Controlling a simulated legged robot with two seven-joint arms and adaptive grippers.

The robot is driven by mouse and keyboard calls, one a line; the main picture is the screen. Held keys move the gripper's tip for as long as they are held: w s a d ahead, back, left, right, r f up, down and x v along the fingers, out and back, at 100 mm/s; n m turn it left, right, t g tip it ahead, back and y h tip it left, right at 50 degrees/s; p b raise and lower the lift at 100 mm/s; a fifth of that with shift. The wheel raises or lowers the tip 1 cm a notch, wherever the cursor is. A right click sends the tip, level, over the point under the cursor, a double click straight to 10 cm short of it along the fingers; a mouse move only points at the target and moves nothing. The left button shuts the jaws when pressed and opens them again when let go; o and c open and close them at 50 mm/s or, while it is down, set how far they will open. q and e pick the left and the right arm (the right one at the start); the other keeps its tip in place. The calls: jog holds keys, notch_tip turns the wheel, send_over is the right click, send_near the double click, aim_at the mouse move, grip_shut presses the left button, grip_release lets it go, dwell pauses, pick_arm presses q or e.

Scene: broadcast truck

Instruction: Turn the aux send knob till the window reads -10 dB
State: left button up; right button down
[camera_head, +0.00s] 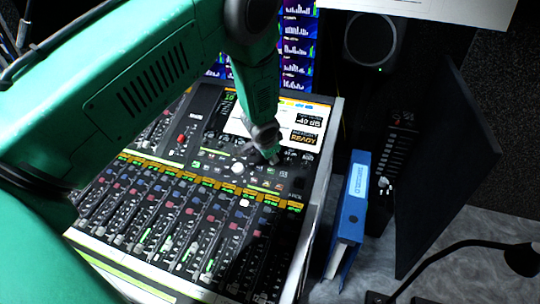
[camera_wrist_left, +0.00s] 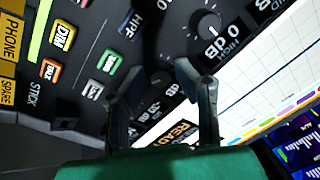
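The mixing console (camera_head: 172,152) lies below my left arm in the head view. Its small dark window (camera_head: 307,120) appears to read -40 dB, just above an orange READY label (camera_head: 303,140). My left gripper (camera_head: 268,157) is low over the panel, left of and below that window. In the left wrist view the left gripper (camera_wrist_left: 158,84) has its two fingers apart, with a dark knob-like shape between the tips. I cannot tell whether they touch it, or whether it is the aux send knob. The window (camera_wrist_left: 158,108) is partly hidden behind the fingers. My right gripper is out of view.
Another dark knob (camera_wrist_left: 207,20) with HIGH lettering is close by. A bright screen (camera_wrist_left: 265,75) adjoins the panel. Rows of faders (camera_head: 185,225) fill the console's front. A blue binder (camera_head: 352,205), a dark upright panel (camera_head: 445,165) and a lamp (camera_head: 520,258) stand to the right.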

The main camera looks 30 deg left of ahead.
pick_arm(q)
jog(key=v, duration=1.1)
jog(key=shift+s+r, duration=0.2)
jog(key=shift+r, duration=0.15)
